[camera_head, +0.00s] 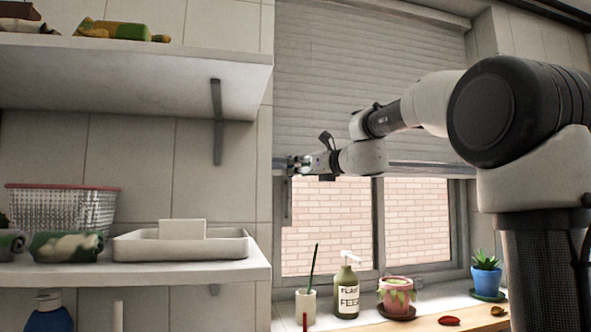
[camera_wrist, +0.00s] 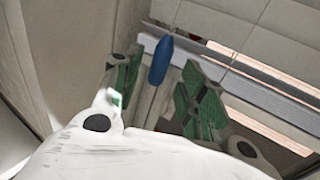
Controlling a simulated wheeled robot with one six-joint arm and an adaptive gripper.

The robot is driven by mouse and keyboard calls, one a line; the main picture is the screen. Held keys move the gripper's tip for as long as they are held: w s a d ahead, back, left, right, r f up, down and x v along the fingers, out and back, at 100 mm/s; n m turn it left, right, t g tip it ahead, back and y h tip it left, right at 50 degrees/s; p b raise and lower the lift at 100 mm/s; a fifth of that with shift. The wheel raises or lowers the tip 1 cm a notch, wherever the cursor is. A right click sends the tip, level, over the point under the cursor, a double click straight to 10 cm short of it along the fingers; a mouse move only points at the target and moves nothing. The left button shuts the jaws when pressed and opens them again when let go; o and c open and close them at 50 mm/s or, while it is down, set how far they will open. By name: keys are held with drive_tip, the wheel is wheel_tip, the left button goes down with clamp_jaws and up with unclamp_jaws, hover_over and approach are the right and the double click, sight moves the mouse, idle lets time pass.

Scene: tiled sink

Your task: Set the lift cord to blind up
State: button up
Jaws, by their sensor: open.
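The white slatted blind (camera_head: 370,70) covers the upper part of the window, its bottom rail (camera_head: 425,168) at about mid-window. In the wrist view, the blind (camera_wrist: 245,32) fills the upper right. The lift cord ends in a blue pull (camera_wrist: 161,60), hanging in front of the window's left side. My gripper (camera_head: 300,165) is at the left edge of the blind. In the wrist view, my gripper (camera_wrist: 155,82) is open, with green pads on both fingers. The blue pull shows in the gap between the fingers, with no clear contact. I cannot pick out the pull in the head view.
Shelves (camera_head: 130,272) with a basket (camera_head: 62,208) and a white tray (camera_head: 180,244) are left of the window. On the sill below stand a pump bottle (camera_head: 347,295), a pink pot (camera_head: 397,295) and a blue pot (camera_head: 487,278). The space between my gripper and the sill is clear.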

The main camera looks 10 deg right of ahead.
drive_tip(key=shift+x, duration=1.25)
drive_tip(key=shift+c, duration=0.2)
clamp_jaws()
wheel_tip(320, 180, down, 15)
drive_tip(key=shift+o, duration=0.2)
unclamp_jaws()
